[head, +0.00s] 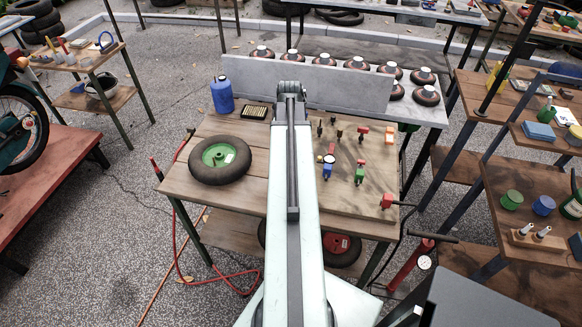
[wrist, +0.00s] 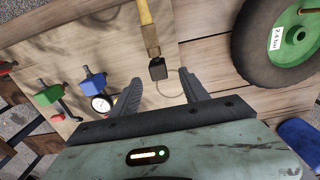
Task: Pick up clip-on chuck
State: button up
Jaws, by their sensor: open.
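My gripper (wrist: 161,79) is open in the wrist view, its two dark fingers apart over the wooden top. A small black block (wrist: 158,70) at the end of a yellowish handle or strip shows between the fingertips; I cannot tell whether they touch it. Blue (wrist: 93,82) and green (wrist: 45,97) fittings lie left of the fingers, with a round gauge (wrist: 102,103) by the blue one. Several small coloured fittings also show on the cart in the head view, such as a blue one (head: 327,172). I cannot tell which piece is the clip-on chuck. My arm hides the gripper in the head view.
A black-tyred wheel with a green hub (head: 219,158) lies left on the cart top (head: 187,187). A blue bottle (head: 222,95) stands at the back left. A grey panel (head: 345,87) runs behind. A shelf with loose items (head: 530,185) stands to the right.

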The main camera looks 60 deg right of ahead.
notch_tip(320, 180, down, 6)
jog(key=b, duration=0.5)
jog(key=shift+s, duration=0.1)
jog(key=shift+r, duration=0.15)
grip_shut()
